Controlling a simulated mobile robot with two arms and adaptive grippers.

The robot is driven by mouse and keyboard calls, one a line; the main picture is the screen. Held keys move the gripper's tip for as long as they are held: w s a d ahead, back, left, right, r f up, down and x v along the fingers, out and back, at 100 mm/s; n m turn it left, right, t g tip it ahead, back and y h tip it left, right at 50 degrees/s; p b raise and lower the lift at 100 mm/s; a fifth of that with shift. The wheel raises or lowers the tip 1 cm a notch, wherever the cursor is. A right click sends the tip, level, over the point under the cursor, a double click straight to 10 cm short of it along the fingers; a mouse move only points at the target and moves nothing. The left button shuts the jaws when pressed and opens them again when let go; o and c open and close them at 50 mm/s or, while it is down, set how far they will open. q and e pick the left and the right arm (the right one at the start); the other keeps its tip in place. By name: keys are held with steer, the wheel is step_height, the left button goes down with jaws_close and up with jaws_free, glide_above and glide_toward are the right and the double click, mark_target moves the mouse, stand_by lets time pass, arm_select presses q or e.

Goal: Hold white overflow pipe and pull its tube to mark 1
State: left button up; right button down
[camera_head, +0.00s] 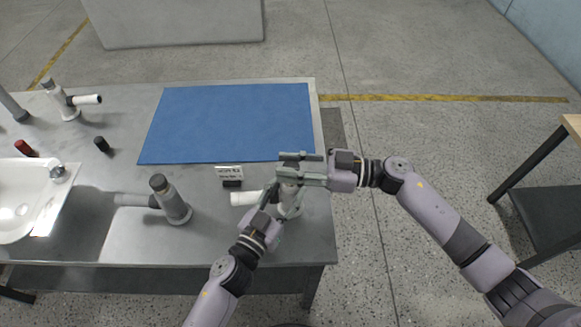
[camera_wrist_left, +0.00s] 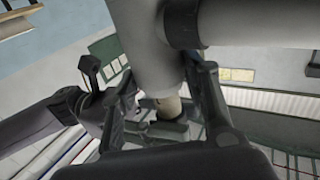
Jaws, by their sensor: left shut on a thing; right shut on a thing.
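The white overflow pipe (camera_head: 291,205) stands upright near the front right of the metal table, with a white side branch (camera_head: 243,198) pointing left. My left gripper (camera_head: 270,198) is shut on its body, reaching in from the front. My right gripper (camera_head: 296,172) is shut at its upper end and hides most of the tube there. In the left wrist view the pipe (camera_wrist_left: 145,45) fills the upper middle between the left fingers (camera_wrist_left: 162,85), with a black collar (camera_wrist_left: 181,24) on its branch. A short beige tube part (camera_wrist_left: 170,106) shows beside my right gripper. Mark 1 cannot be made out.
A grey overflow pipe (camera_head: 172,200) stands to the left, and another white one (camera_head: 66,101) at the back left. A small label block (camera_head: 229,171) lies by the blue mat (camera_head: 228,122), which is bare. A white basin (camera_head: 20,198) is at the left edge.

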steer(key=c, duration=1.2)
jaws_free()
steer(key=d, duration=0.4)
steer(key=s+d, duration=0.1)
steer(key=d, duration=0.7)
steer(key=shift+s, duration=0.35)
steer(key=shift+a, duration=0.1)
arm_select(q)
steer(key=o, duration=1.3)
